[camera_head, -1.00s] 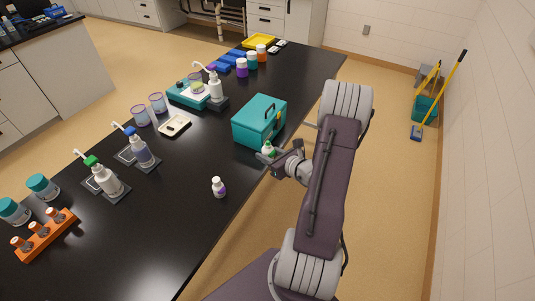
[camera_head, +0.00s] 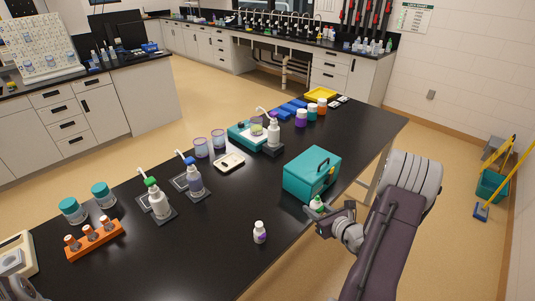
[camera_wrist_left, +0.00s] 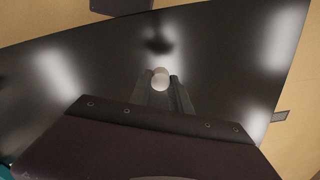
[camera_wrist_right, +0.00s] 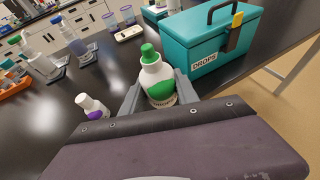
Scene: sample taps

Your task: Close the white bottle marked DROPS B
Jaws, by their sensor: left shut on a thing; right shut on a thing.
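A white bottle with a green cap and green label (camera_wrist_right: 158,80) is held between the fingers of my right gripper (camera_wrist_right: 160,95). In the head view my right gripper (camera_head: 325,214) is beside the teal box, at the table's right edge. Another white bottle, with a purple label (camera_head: 259,232), stands upright near the table's front right edge. It also shows in the right wrist view (camera_wrist_right: 92,108). I cannot read DROPS B on either bottle. My left gripper (camera_wrist_left: 161,84) is shut on a small pale round thing (camera_wrist_left: 160,80) above the black table; it is outside the head view.
A teal box marked DROPS (camera_head: 311,175) stands close to my right gripper. Pump bottles (camera_head: 159,203) on dark trays, an orange rack (camera_head: 95,238) and teal-lidded jars (camera_head: 72,210) are to the left. The black table (camera_head: 210,255) is clear around the purple-labelled bottle.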

